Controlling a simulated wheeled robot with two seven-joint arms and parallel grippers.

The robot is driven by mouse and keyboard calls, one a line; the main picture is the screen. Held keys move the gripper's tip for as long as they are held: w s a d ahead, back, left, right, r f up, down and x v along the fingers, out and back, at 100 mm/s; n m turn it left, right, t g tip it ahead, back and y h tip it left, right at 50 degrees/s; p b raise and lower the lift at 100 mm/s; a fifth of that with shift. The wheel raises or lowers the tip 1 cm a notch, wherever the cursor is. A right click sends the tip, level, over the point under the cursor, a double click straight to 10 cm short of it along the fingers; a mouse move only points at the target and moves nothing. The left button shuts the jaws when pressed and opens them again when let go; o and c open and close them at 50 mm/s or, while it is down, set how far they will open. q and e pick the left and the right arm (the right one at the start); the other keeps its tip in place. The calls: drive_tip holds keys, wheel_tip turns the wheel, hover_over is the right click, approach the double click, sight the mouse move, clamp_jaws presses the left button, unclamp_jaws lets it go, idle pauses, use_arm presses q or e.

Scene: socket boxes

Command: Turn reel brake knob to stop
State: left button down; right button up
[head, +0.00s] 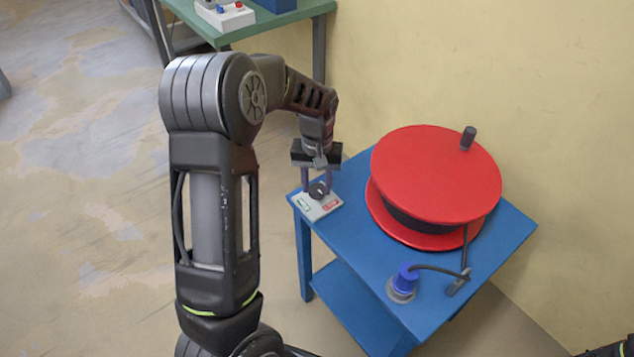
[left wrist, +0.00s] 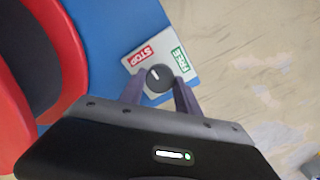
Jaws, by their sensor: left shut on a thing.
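The reel brake knob (head: 318,190) is a dark round knob on a small light plate (head: 328,208) at the left corner of the blue table. In the left wrist view the knob (left wrist: 159,78) has a white pointer mark. The mark points between the red STOP label (left wrist: 143,56) and the green FREE label (left wrist: 180,59), leaning toward STOP. My left gripper (head: 318,186) reaches down from above, its fingers shut on the knob from both sides. They also show in the left wrist view (left wrist: 158,88).
A large red reel (head: 430,170) with a dark crank handle (head: 467,138) stands on the blue table (head: 350,240), right of the plate. A blue plug (head: 405,278) with a cable is near the front. A green table (head: 290,20) stands behind. A wall is at right.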

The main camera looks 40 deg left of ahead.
sight(317, 188)
idle(0.4)
use_arm(q)
drive_tip(key=c, duration=0.9)
unclamp_jaws()
drive_tip(key=shift+r, duration=0.1)
wheel_tip(317, 188, up, 8)
drive_tip(key=shift+f, duration=0.15)
